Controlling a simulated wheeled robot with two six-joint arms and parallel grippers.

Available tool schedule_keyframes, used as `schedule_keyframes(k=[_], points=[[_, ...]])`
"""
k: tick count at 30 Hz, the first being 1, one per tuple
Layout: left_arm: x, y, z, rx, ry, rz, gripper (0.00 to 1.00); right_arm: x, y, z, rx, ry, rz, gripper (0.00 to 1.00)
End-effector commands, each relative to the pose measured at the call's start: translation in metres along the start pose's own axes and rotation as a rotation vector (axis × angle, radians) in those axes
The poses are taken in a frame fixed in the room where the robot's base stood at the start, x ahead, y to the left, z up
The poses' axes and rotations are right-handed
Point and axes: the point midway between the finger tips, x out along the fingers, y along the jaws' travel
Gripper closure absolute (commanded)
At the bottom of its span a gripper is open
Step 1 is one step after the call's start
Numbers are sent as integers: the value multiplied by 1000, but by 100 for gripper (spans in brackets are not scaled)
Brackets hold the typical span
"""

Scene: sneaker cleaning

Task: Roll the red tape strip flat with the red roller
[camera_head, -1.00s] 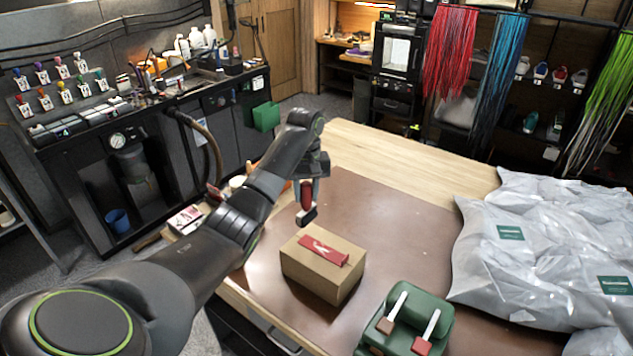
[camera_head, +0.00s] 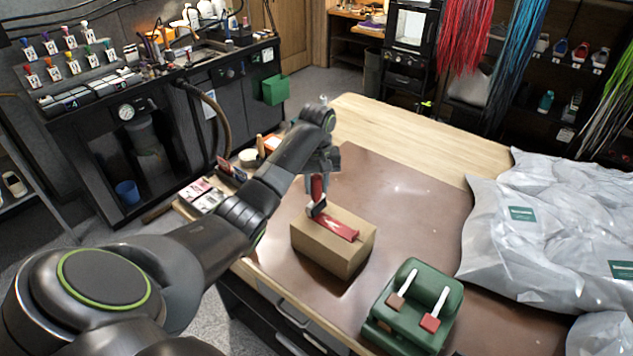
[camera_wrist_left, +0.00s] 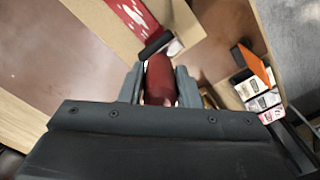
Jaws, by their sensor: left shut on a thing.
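The red tape strip (camera_head: 340,229) lies along the top of a brown cardboard box (camera_head: 322,250), with pale marks on it. It also shows in the left wrist view (camera_wrist_left: 130,14). My left gripper (camera_head: 318,186) is shut on the red handle of the roller (camera_wrist_left: 160,80), which it holds upright. The roller's dark head (camera_head: 316,209) is at the left end of the strip, on or just above the box top; I cannot tell whether it presses on the strip. My right gripper is not in view.
Large grey bags (camera_head: 545,235) fill the table's right side. Small boxes (camera_head: 207,196) lie at the left edge. The brown mat (camera_head: 400,200) is clear behind the box.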

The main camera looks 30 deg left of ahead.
Motion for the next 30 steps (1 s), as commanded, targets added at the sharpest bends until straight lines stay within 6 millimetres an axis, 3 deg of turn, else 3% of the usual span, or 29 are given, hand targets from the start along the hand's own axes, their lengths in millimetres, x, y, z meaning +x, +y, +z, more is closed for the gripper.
schedule_keyframes(k=[4, 30], points=[[-1, 0, 0, 0, 1, 0, 93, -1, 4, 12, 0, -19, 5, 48], [7, 0, 0, 1, -1, 0, 93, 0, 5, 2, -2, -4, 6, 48]])
